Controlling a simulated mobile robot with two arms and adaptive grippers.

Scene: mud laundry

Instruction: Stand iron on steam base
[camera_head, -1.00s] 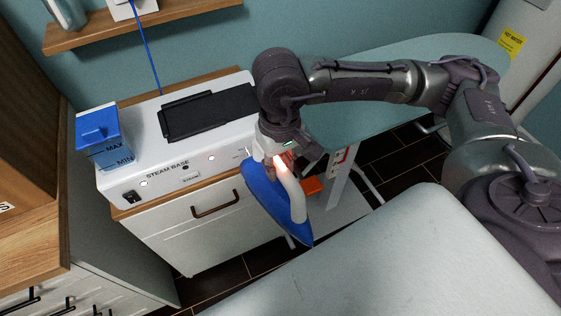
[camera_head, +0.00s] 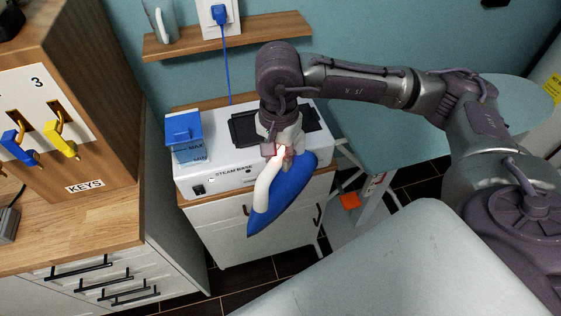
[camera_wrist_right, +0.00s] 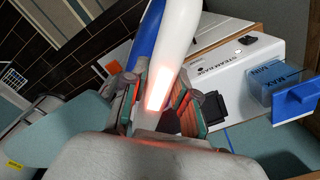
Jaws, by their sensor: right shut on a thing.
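A blue iron (camera_head: 284,194) with a white handle (camera_head: 264,186) hangs from my right gripper (camera_head: 279,152). The gripper is shut on the handle, and the iron is tilted in front of the steam base. In the right wrist view the white handle (camera_wrist_right: 175,50) sits between the fingers (camera_wrist_right: 158,100). The steam base (camera_head: 222,178) is a white box on a cabinet, with a black rest pad (camera_head: 245,128) on top, partly hidden by my right gripper. A blue water tank (camera_head: 187,140) stands at its left end. My left gripper is not in view.
A wooden key box (camera_head: 85,188) and counter (camera_head: 70,235) stand at left. A wooden shelf (camera_head: 180,44) and blue plug (camera_head: 219,15) are on the wall above. A pale ironing board (camera_head: 400,262) fills the front right. Another pale board (camera_head: 515,100) stands at back right.

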